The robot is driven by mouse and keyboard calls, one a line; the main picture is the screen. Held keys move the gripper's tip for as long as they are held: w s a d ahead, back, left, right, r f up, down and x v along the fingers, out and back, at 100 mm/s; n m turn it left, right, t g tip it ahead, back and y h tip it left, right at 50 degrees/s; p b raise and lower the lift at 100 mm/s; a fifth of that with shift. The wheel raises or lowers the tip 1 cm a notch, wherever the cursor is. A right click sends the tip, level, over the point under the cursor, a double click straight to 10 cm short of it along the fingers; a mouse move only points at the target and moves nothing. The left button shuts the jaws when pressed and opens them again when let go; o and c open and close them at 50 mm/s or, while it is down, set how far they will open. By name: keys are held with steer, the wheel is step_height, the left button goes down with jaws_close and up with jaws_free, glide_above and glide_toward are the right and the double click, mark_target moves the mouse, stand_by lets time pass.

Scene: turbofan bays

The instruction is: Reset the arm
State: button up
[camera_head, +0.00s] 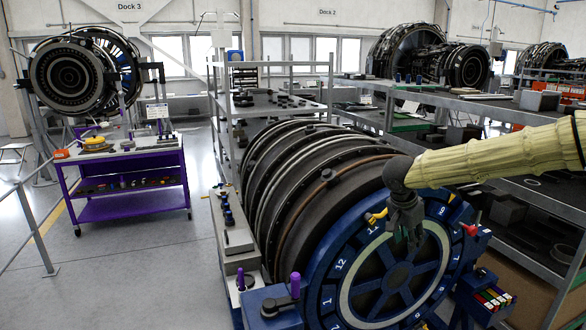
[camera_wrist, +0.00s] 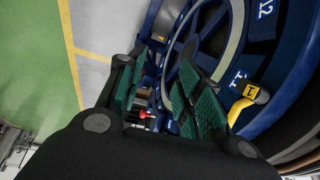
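My gripper (camera_head: 406,222) hangs fingers-down at the end of my cream-sleeved arm (camera_head: 490,155), in front of the blue numbered wheel face (camera_head: 335,268) of the large engine casing. In the wrist view, my gripper (camera_wrist: 160,92) shows two green-padded fingers standing apart. I see nothing held between them. A yellow tagged piece marked 1 (camera_wrist: 250,97) sits on the blue wheel to the right of the fingers. In the head view, a yellow piece (camera_head: 376,216) is on the wheel rim just left of my gripper. I cannot tell whether my gripper touches the wheel.
The ribbed engine casing (camera_head: 290,185) lies behind the wheel. Grey shelving (camera_head: 540,190) runs close along the right. A purple cart (camera_head: 130,205) stands left, with open floor around it.

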steer(key=s+a+f+n+t+h, duration=0.1)
steer(key=s+f+n, duration=0.15)
steer(key=f, duration=0.75)
steer(key=s+a+f+n+t+h, duration=0.1)
steer(key=s+a+f, duration=0.15)
steer(key=f, duration=0.85)
steer(key=s+a+f+n+y, duration=0.2)
steer(key=s+a+f+n, duration=0.15)
steer(key=s+f, duration=1)
steer(key=s+a+f+n+g+y, duration=0.15)
steer(key=s+f, duration=0.35)
steer(key=s, duration=1)
steer(key=s+f+n+g+y, duration=0.25)
steer(key=s+f, duration=0.25)
steer(key=s, duration=1)
step_height(320, 180, down, 16)
steer(key=n+b, duration=0.1)
steer(key=b, duration=1.4)
steer(key=shift+s+a+r+g, duration=0.2)
steer(key=shift+s+r+g, duration=0.05)
steer(key=shift+s+g, duration=0.15)
